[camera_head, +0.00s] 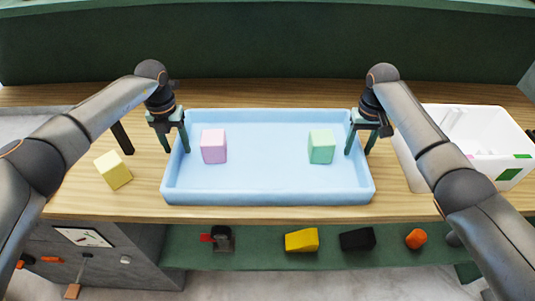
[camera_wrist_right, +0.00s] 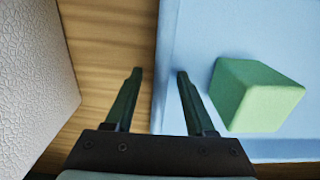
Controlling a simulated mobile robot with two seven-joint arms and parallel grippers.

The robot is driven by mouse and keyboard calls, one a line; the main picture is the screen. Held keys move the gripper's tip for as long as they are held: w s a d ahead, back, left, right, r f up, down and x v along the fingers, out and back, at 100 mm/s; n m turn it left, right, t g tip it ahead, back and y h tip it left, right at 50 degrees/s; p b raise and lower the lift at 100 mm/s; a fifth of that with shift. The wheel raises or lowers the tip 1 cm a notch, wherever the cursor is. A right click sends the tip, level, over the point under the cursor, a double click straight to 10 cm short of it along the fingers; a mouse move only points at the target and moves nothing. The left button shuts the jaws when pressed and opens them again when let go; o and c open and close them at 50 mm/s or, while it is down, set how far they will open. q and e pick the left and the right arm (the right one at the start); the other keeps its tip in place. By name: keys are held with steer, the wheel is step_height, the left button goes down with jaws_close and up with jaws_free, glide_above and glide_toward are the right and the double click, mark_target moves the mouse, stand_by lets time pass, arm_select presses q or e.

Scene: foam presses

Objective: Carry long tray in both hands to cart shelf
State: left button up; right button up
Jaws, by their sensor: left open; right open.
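The long light-blue tray (camera_head: 265,190) lies on the wooden bench top. A pink foam block (camera_head: 214,146) sits in its left part and a green foam block (camera_head: 321,147) in its right part. My left gripper (camera_head: 175,149) is open at the tray's left end wall, its fingers on either side of the wall as far as I can see. My right gripper (camera_head: 360,152) is open at the tray's right end. In the right wrist view the gripper (camera_wrist_right: 157,75) has its fingers apart, with the tray's edge (camera_wrist_right: 168,60) between them. I cannot identify the cart shelf.
A yellow block (camera_head: 113,170) lies on the bench left of the tray. A white bin (camera_head: 480,135) stands close on the right, behind my right arm. A green lower shelf (camera_head: 270,250) holds a yellow piece (camera_head: 301,240), a black piece (camera_head: 357,239) and an orange piece (camera_head: 415,239).

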arm_select(q)
steer(key=shift+f, duration=0.3)
arm_select(e)
steer(key=shift+f, duration=0.3)
arm_select(q)
steer(key=shift+c, duration=0.2)
arm_select(e)
steer(key=shift+c, duration=0.2)
arm_select(q)
jaws_close()
arm_select(e)
jaws_close()
